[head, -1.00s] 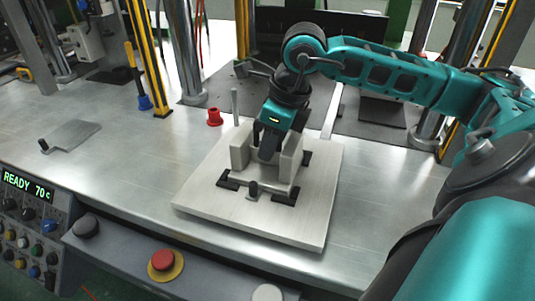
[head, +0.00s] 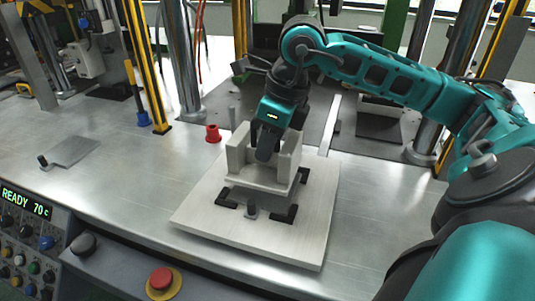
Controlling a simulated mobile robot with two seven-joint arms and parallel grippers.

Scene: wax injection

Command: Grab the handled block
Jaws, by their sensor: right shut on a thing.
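The handled block (head: 285,166) is a pale grey block with raised walls at its left and right. My right gripper (head: 265,150) reaches down between these walls and is shut on the block, probably on its handle, which the fingers hide. The block hangs a little above the pale square plate (head: 205,221). Black corner brackets (head: 285,214) on the plate surround the spot below the block. A small dark peg (head: 251,210) stands at the front between the brackets. My left gripper is not in view.
A red cap (head: 213,133) stands behind the plate on the metal table (head: 130,165). A flat grey plate (head: 72,152) with a dark knob lies at the left. Tall posts rise at the back. A red button (head: 161,279) and control panel line the front.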

